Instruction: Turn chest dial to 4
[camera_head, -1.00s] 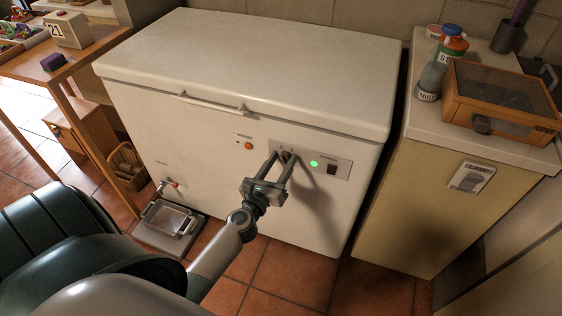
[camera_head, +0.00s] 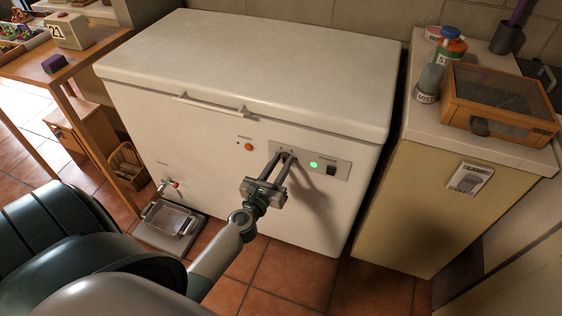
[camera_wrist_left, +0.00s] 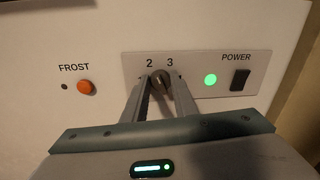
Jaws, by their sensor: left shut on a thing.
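The white chest freezer (camera_head: 200,130) stands ahead with its lid shut. Its dial (camera_wrist_left: 160,78) is a small dark knob on the grey control panel (camera_wrist_left: 201,63). The numbers 2 and 3 show above the dial in the left wrist view; any other marks are hidden by the fingers, and where the dial points is not clear. My left gripper (camera_head: 285,156) reaches the panel, and its two fingers are shut on the dial, one on each side. They also show in the left wrist view (camera_wrist_left: 161,82). My right gripper is not in view.
A lit green light (camera_wrist_left: 210,79) and a black power switch (camera_wrist_left: 240,80) sit right of the dial. An orange frost button (camera_wrist_left: 85,87) is to the left. A cabinet (camera_head: 440,190) stands to the right, a wooden table (camera_head: 75,60) to the left. A tray (camera_head: 172,218) lies on the floor.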

